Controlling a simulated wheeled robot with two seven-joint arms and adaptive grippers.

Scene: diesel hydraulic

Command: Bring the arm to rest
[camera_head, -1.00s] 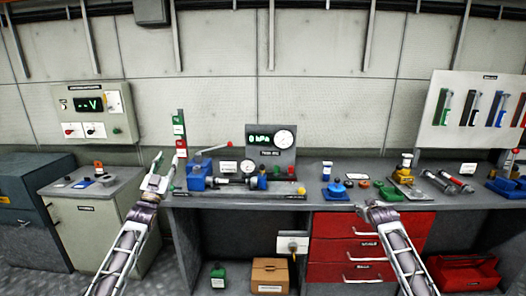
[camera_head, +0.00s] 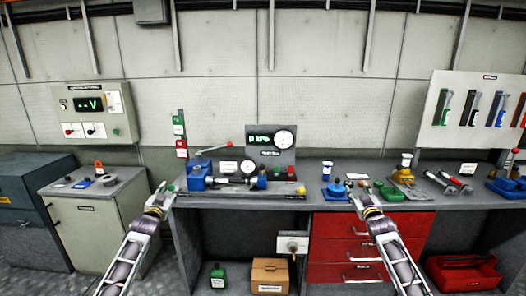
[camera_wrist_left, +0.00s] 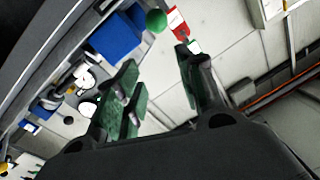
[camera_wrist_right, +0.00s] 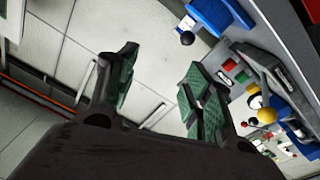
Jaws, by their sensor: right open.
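My left gripper (camera_head: 164,187) is in front of the left end of the workbench (camera_head: 240,203). In the left wrist view, its green-padded fingers (camera_wrist_left: 160,88) stand apart with nothing between them. My right gripper (camera_head: 361,186) is in front of the bench above the red drawers (camera_head: 340,226). In the right wrist view, its fingers (camera_wrist_right: 158,88) are also apart and empty. Both of my forearms reach in from the bottom of the head view.
A pump rig with a blue block (camera_head: 197,180) and a gauge panel (camera_head: 270,150) stands on the bench. A blue part (camera_head: 337,190) and a yellow valve (camera_head: 403,174) lie near my right gripper. A grey cabinet (camera_head: 95,225) stands left. Below are a cardboard box (camera_head: 270,275) and red toolbox (camera_head: 463,273).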

